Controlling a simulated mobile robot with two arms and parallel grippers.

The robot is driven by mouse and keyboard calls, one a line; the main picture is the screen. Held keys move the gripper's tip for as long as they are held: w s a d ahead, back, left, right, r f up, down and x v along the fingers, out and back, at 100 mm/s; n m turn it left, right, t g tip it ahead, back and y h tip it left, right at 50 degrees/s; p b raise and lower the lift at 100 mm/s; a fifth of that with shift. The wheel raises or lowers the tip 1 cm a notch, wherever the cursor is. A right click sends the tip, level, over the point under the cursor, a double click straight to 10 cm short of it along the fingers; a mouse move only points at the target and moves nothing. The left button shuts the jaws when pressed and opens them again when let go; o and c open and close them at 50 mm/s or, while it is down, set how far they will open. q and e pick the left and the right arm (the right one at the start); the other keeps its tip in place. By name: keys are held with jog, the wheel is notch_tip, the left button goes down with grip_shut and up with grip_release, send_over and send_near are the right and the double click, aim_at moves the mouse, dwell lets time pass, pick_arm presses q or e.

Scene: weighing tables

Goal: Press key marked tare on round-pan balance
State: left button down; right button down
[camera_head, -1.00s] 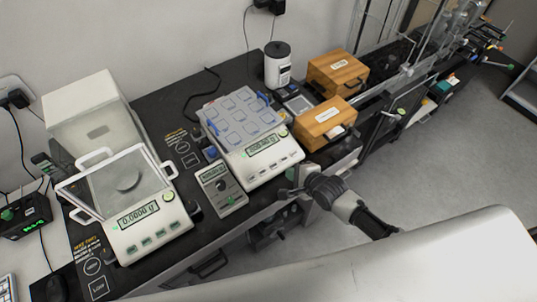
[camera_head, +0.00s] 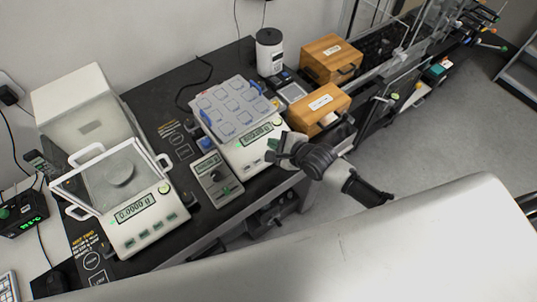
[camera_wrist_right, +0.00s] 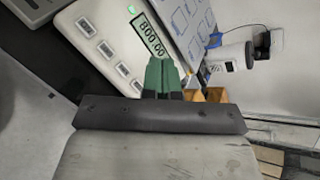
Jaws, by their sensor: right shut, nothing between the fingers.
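The balance with a round pan (camera_head: 121,173) under an open-framed glass shield stands at the left; its display (camera_head: 134,208) reads 0.0000 g. A row of several green keys (camera_head: 144,236) lies below the display; their marks are too small to read. My right gripper (camera_head: 272,151) is shut and empty, over the front of the second balance (camera_head: 245,156), right of the round-pan one. In the right wrist view its green fingertips (camera_wrist_right: 160,72) are beside that balance's display (camera_wrist_right: 152,36), which shows 800.00. Its keys (camera_wrist_right: 106,49) show left of the fingers. My left gripper is out of view.
A blue-grey tray (camera_head: 232,108) covers the second balance's pan. A small grey meter (camera_head: 217,180) stands between the balances. Wooden boxes (camera_head: 331,58) and a white canister (camera_head: 269,52) stand at the back right. A white cover (camera_head: 85,110) stands behind the round-pan balance.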

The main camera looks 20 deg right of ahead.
jog(key=f+b, duration=0.2)
jog(key=w+f+b, duration=0.1)
jog(key=f+b, duration=0.3)
jog(key=shift+w+a+f+b, duration=0.3)
jog(key=shift+w, duration=0.1)
jog(key=shift+w+a+f+b, duration=0.1)
jog(key=shift+w+f+b, duration=0.1)
jog(key=shift+f+b, duration=0.3)
jog(key=shift+f, duration=0.1)
dwell(1.1)
jog(key=shift+w+f, duration=0.1)
jog(key=shift+f, duration=0.2)
jog(key=shift+w+f, duration=0.1)
jog(key=shift+f, duration=0.3)
dwell(0.6)
jog(key=shift+r, duration=0.1)
jog(key=shift+s+r+p, duration=0.25)
jog(key=shift+r+p, duration=0.45)
jog(key=shift+p, duration=0.1)
